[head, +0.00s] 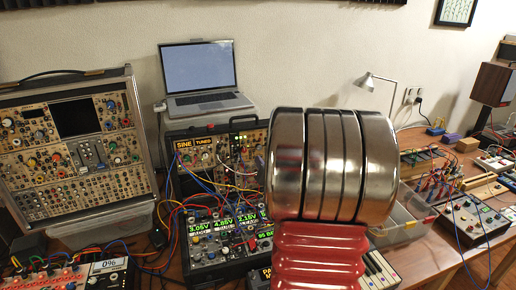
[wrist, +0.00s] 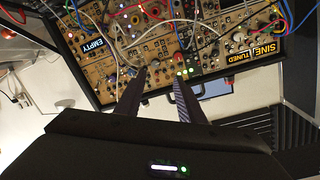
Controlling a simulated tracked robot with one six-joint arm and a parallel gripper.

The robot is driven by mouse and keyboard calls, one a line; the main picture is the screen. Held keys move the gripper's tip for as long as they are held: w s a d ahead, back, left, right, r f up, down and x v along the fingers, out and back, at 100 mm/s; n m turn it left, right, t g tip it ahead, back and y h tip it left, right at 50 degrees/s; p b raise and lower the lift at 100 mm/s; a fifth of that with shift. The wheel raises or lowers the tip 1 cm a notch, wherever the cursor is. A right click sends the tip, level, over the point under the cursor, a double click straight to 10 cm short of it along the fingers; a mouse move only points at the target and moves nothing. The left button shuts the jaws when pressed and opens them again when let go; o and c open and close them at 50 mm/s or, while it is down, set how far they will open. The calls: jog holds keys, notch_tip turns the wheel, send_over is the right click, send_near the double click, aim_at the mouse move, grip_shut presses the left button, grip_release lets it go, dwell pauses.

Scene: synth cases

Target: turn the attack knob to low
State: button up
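The synth case (head: 190,133) with the yellow "SINE TUNED" label stands at the middle of the head view. Its tan panel, crowded with knobs and patch cables, fills the top of the wrist view, where the label (wrist: 258,45) and a display reading "EMPTY" (wrist: 95,46) appear turned over. My gripper (wrist: 161,70) is open, its two dark fingers apart and pointing at this panel. Small knobs show near and beyond the fingertips; I cannot tell whether they touch. The attack knob's lettering is too small to read, so I cannot tell which knob it is.
Patch cables (head: 190,187) hang across the cases. A lower case with voltage displays (head: 203,227) stands in front. A large synth case (head: 75,150) is left, a laptop (head: 205,78) behind, a clear bin (head: 405,215) right. My arm hides the area right of centre.

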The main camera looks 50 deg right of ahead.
jog(key=s+d+f+m+t+h, duration=0.1)
jog(key=s+d+f+m, duration=0.1)
jog(key=s+d, duration=0.3)
jog(key=shift+s+d+f+t, duration=0.2)
jog(key=shift+d+t, duration=0.1)
jog(key=shift+d, duration=0.35)
jog(key=shift+w, duration=0.1)
jog(key=x, duration=1.3)
jog(key=shift+w+d, duration=0.2)
jog(key=shift+w, duration=0.1)
jog(key=shift+c, duration=0.7)
grip_shut()
